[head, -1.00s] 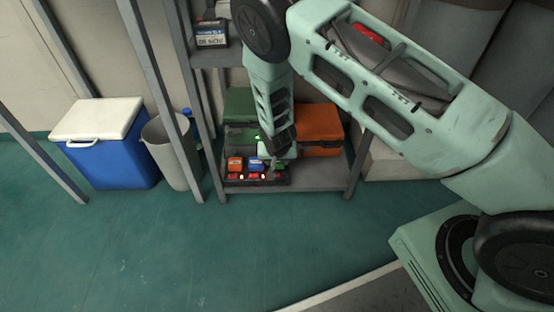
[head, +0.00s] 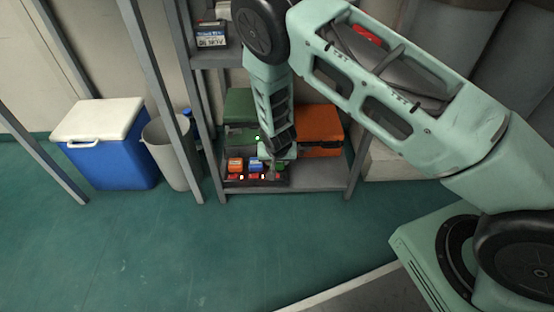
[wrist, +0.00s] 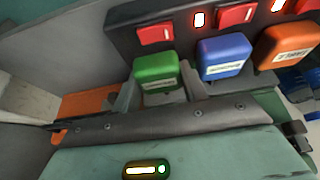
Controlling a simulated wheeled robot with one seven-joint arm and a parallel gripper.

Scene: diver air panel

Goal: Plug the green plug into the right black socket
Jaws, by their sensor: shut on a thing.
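The green plug (wrist: 157,72) has a pale label and is held between the two fingers of my gripper (wrist: 158,90) in the wrist view. In the head view the green plug (head: 281,168) is at the right end of the black socket strip (head: 287,183), partly behind my gripper (head: 276,168). The right black socket itself is hidden by the plug and fingers. I cannot tell whether the plug is seated in it or just above it. The wrist view shows the strip (wrist: 118,28) upside down, so its right end lies at the left.
A blue plug (wrist: 224,57) and an orange plug (wrist: 286,46) stand in line beside the green one, close to my finger. Red switches (wrist: 155,34) and lit white lamps (wrist: 199,19) line the strip. Green case (head: 238,105) and orange case (head: 320,130) stand behind on the shelf.

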